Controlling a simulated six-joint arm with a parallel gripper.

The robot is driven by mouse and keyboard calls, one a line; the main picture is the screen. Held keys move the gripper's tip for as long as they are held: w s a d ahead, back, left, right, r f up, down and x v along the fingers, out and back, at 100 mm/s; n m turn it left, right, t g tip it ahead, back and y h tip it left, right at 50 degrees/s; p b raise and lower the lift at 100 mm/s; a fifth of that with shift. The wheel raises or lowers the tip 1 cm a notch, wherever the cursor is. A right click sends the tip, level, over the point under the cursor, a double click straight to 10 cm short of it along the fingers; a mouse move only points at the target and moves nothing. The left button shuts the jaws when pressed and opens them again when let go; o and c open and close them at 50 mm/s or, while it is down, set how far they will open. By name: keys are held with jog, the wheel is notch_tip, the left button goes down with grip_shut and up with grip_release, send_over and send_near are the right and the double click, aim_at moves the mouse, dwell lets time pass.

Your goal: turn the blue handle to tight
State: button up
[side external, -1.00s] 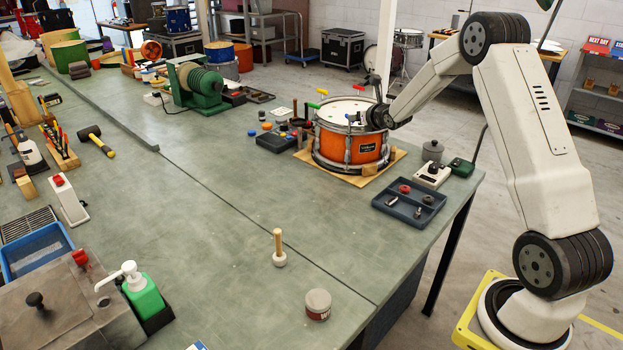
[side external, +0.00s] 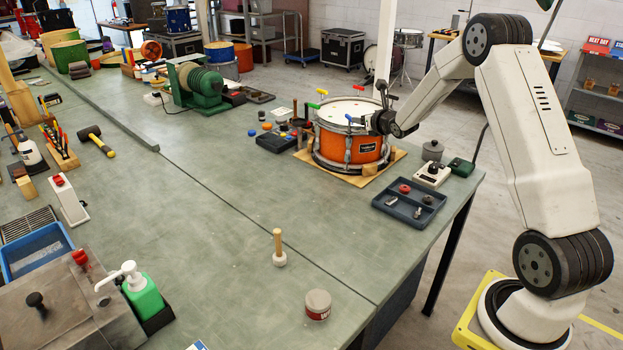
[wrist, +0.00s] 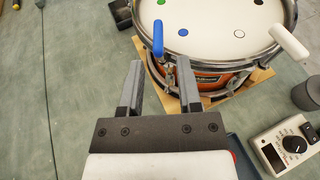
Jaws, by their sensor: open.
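The orange snare drum (side external: 350,147) stands on a wooden board on the bench, its white head marked with coloured dots. The blue handle (wrist: 158,38) is on a key at the drum's near rim in the wrist view, pointing up and away over the edge of the head. In the side external view the blue handle (side external: 349,118) is small, just left of my gripper. My gripper (wrist: 158,68) is open, one finger to each side of the line to the handle, with the handle beyond the fingertips. I see no contact. The tight mark cannot be made out.
A meter box (wrist: 290,145) and a blue-grey tray (side external: 409,207) are nearby. The bench left of the drum's front is clear.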

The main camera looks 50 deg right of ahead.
aim_at(350, 121)
jog(key=shift+s+d+f+n+t+y, duration=0.1)
jog(key=shift+s+f+n+t+y, duration=0.15)
jog(key=shift+f+t, duration=0.45)
jog(key=shift+s+d+f+n+t+y, duration=0.1)
jog(key=shift+s+f+n+t+y, duration=0.2)
jog(key=shift+f+t, duration=0.4)
jog(key=shift+s+d+f+n+t+y, duration=0.15)
jog(key=shift+f+n+t, duration=0.2)
jog(key=shift+f+t, duration=0.3)
jog(key=shift+w, duration=0.15)
jog(key=shift+x, duration=3.8)
jog(key=shift+c, duration=0.2)
